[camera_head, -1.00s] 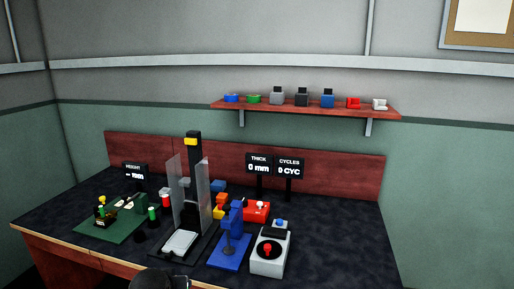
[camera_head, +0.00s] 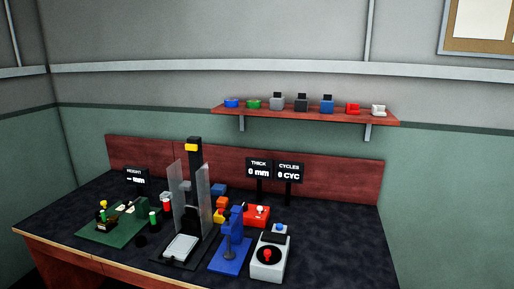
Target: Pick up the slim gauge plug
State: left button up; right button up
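I cannot tell for sure which object is the slim gauge plug. A small upright piece with a green body (camera_head: 154,217) stands at the right edge of the green board. A red and white piece (camera_head: 166,194) stands behind it. A low black round piece (camera_head: 141,241) sits in front of the green one. All are small and partly crowded by the press, so their shapes are unclear. Neither of my grippers is in view.
The green board (camera_head: 95,235) with a small fixture lies left. A tall black press with clear side guards (camera_head: 205,197) stands in the middle. A blue stand (camera_head: 232,257) and a grey box with a red knob (camera_head: 270,265) are right of it. The dark table (camera_head: 335,235) is clear at right.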

aim_at(102, 213)
jog(key=i+j+u, duration=0.65)
jog(key=i, duration=0.25)
jog(key=i+j+u, duration=0.2)
jog(key=i+u, duration=0.15)
jog(key=i, duration=0.1)
